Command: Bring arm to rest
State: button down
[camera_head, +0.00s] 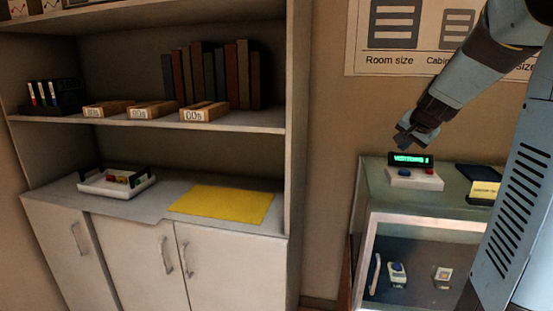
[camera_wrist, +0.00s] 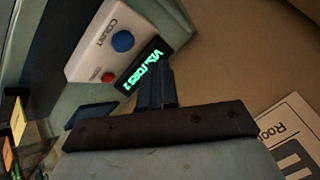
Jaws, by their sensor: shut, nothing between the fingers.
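My arm comes in from the upper right in the head view and ends in my gripper (camera_head: 405,140), which hangs just above the back of the counter device. In the wrist view my gripper (camera_wrist: 158,88) shows with its fingers together and nothing between them. The counter device (camera_head: 413,178) is a white box with a blue button, a red button and a lit green display (camera_head: 410,160). It also shows in the wrist view (camera_wrist: 92,50), with the green display (camera_wrist: 143,70) close to the fingertips. I cannot tell whether the fingers touch it.
The device stands on a glass display case (camera_head: 430,205) beside a dark box with a yellow label (camera_head: 482,190). A poster (camera_head: 400,62) hangs on the wall behind. A shelf unit (camera_head: 296,120) with books, small boxes, a white tray (camera_head: 115,190) and a yellow sheet (camera_head: 222,204) stands left.

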jog(key=s+a+r+n+g+y, duration=0.15)
jog(key=s+a+n, duration=0.45)
jog(key=s+a, duration=0.9)
jog(key=s+a+f+n+g, duration=0.1)
jog(key=s+f+n, duration=0.1)
jog(key=s, duration=0.6)
jog(key=s+a+f+n, duration=0.1)
jog(key=s+f, duration=0.1)
jog(key=s, duration=0.5)
jog(key=shift+s+a+n+g, duration=0.35)
jog(key=shift+a+n, duration=0.05)
